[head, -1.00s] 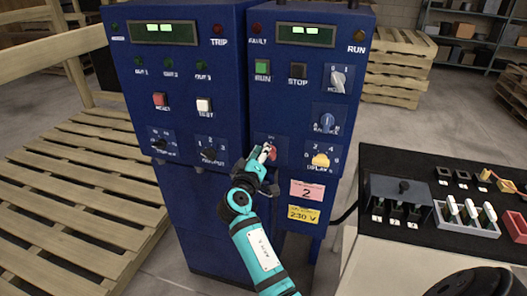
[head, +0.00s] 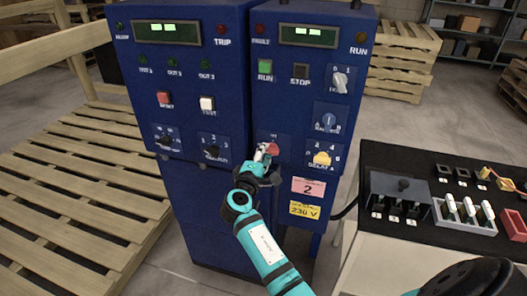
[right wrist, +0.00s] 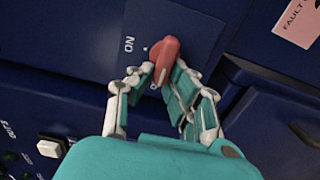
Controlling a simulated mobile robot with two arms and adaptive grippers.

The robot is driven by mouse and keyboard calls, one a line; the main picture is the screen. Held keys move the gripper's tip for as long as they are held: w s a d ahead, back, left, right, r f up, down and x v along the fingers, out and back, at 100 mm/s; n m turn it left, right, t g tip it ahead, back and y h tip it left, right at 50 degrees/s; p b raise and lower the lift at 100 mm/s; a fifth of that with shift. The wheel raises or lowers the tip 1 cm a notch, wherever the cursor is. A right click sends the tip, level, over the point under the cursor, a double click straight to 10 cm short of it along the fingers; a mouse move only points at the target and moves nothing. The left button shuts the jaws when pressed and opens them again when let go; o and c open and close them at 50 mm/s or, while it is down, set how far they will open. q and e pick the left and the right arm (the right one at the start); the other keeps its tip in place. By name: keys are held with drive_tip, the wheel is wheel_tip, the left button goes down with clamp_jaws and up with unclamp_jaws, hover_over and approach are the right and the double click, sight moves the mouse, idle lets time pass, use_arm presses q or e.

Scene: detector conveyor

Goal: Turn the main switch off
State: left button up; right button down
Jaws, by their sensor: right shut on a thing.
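The main switch is a red rotary knob (head: 272,149) low on the front of the right blue cabinet. In the right wrist view the red knob (right wrist: 166,57) stands out from its plate, near a white "ON" mark. My right gripper (head: 264,153) is at the knob, shut on it. In the right wrist view the fingers of my right gripper (right wrist: 158,84) lie on both sides of the knob's near end and hide part of it and of its plate. My left gripper is not in view.
A yellow knob (head: 322,158) sits right of the red one, above pink and yellow labels. The left blue cabinet (head: 190,60) carries buttons and black knobs. A table (head: 385,160) with switch parts stands at the right. A wooden pallet (head: 75,190) lies at the left.

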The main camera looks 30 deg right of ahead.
drive_tip(key=shift+d+r, duration=0.1)
drive_tip(key=shift+r, duration=0.15)
drive_tip(key=c, duration=1.3)
unclamp_jaws()
drive_tip(key=shift+w+f, duration=0.1)
drive_tip(key=shift+f, duration=0.1)
drive_tip(key=v, duration=1.2)
